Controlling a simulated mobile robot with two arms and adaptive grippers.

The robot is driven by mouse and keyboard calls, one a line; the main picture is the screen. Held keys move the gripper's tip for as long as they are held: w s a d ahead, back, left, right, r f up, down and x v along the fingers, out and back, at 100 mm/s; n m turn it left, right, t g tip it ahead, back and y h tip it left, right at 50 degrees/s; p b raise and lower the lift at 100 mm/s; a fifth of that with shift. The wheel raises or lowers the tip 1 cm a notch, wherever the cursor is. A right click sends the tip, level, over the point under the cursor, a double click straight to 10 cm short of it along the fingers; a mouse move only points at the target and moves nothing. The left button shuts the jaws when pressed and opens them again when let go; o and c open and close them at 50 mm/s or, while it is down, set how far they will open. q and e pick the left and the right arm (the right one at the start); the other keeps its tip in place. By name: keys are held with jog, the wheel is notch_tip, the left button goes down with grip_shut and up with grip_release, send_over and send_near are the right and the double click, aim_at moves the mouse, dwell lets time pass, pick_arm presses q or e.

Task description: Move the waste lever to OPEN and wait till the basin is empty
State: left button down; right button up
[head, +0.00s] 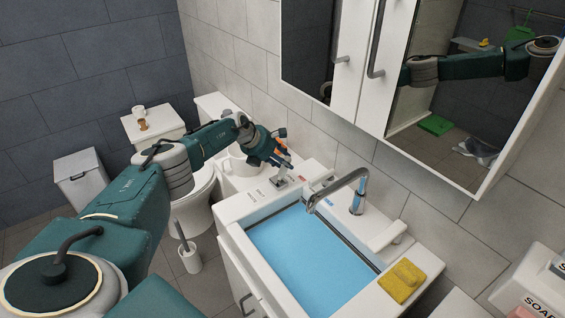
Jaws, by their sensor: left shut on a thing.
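The basin (233,234) in the white counter holds blue water (312,262); its bottom is hidden. A chrome tap (340,188) arches over the water. The waste lever (281,180) is at the back left of the counter, beside the basin. My left gripper (285,165) reaches down over it and is shut on it. The gripper hides much of the lever, so its exact setting cannot be told. Small marks (253,196) are on the counter near the lever, too small to read. My right gripper is not in view.
A yellow sponge (402,281) lies at the basin's right front corner. A mirror cabinet (366,60) hangs above the counter. A toilet (195,205), a brush in a holder (190,258) and a grey bin (83,181) stand at the left.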

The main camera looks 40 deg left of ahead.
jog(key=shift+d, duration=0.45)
pick_arm(q)
jog(key=c, duration=1.2)
grip_release()
jog(key=shift+w, duration=0.1)
jog(key=shift+s+a+r, duration=0.2)
jog(key=shift+s+r, duration=0.05)
jog(key=shift+r, duration=0.1)
jog(key=v, duration=1.1)
jog(key=shift+d, duration=0.1)
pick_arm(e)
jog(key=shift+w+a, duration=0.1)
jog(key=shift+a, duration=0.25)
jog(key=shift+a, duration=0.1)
